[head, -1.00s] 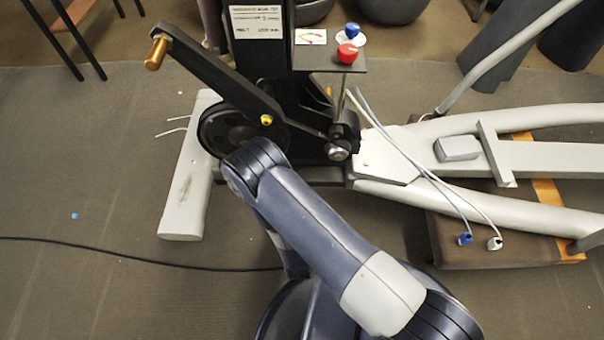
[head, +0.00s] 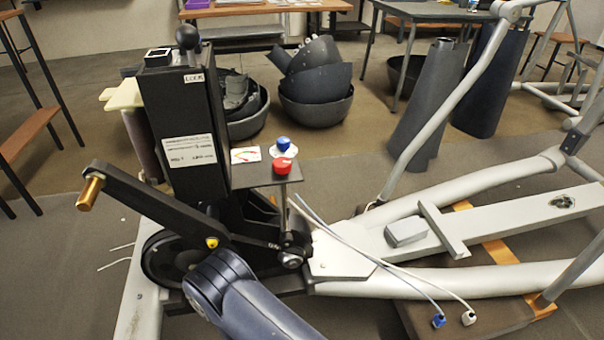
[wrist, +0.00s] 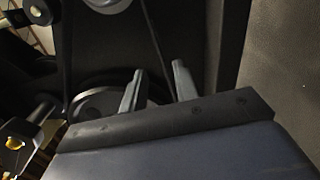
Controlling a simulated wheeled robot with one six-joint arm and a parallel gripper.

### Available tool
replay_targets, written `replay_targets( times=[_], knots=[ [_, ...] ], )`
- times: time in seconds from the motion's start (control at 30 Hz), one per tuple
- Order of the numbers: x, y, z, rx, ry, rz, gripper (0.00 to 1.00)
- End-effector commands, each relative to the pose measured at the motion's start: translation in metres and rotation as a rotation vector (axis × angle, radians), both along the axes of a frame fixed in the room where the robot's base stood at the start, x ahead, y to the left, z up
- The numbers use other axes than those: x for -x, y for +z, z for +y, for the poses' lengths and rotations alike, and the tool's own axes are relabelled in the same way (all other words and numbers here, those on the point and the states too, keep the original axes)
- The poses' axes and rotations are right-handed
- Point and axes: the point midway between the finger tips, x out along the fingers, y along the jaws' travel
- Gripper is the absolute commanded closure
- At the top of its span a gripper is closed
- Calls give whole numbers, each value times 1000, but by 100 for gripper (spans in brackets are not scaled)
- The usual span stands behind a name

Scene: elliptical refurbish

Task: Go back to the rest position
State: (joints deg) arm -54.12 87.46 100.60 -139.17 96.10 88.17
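My gripper (wrist: 158,80) shows in the wrist view with its two grey fingers apart and nothing between them. It points toward dark machine parts, with a round wheel (wrist: 95,105) behind and to the left of the fingers. In the head view only a dark blue link of my arm shows at the bottom, in front of the elliptical machine's black upright housing (head: 185,120). My gripper is hidden there.
A crank arm with a brass-coloured end (head: 90,192) sticks out left. A small shelf holds a red knob (head: 283,166) and a blue knob (head: 283,144). Blue and white plugs (head: 468,318) hang on cables at right. Floor at left is mostly clear.

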Motion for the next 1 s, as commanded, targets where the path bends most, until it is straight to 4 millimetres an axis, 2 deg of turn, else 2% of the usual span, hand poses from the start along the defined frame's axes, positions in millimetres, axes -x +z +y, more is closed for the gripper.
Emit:
replay_targets(
  times=[0.03,0.2,0.4,0.87,1.0],
  knots=[
    [-11,-2,1,-4,-5,-3,71],
    [-38,-2,8,-3,-4,-2,71],
    [-55,-1,13,0,0,-1,71],
    [-51,0,12,1,1,1,71],
    [-41,1,11,2,2,2,71]
  ],
)
